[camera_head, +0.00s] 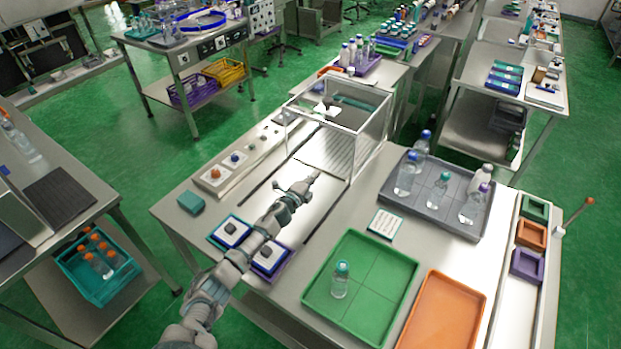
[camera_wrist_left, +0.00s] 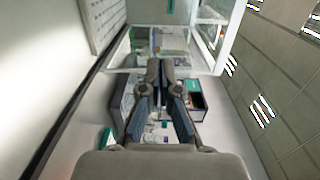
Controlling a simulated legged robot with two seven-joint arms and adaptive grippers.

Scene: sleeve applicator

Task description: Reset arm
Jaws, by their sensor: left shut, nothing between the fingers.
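My left arm reaches up from the bottom of the head view. Its gripper (camera_head: 314,174) is over the metal table (camera_head: 330,212), just in front of the clear-walled box (camera_head: 345,120) of the machine. In the left wrist view the two fingers (camera_wrist_left: 160,64) meet at their tips, with nothing between them. The box's pale frame shows past the fingertips in that view. A bottle with a teal cap (camera_head: 340,279) stands upright in the green tray (camera_head: 367,246). My right gripper is not in view.
A grey tray (camera_head: 410,203) with several bottles stands right of the box. An orange tray (camera_head: 445,308) lies at the front. A button panel (camera_head: 228,168) runs along the left.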

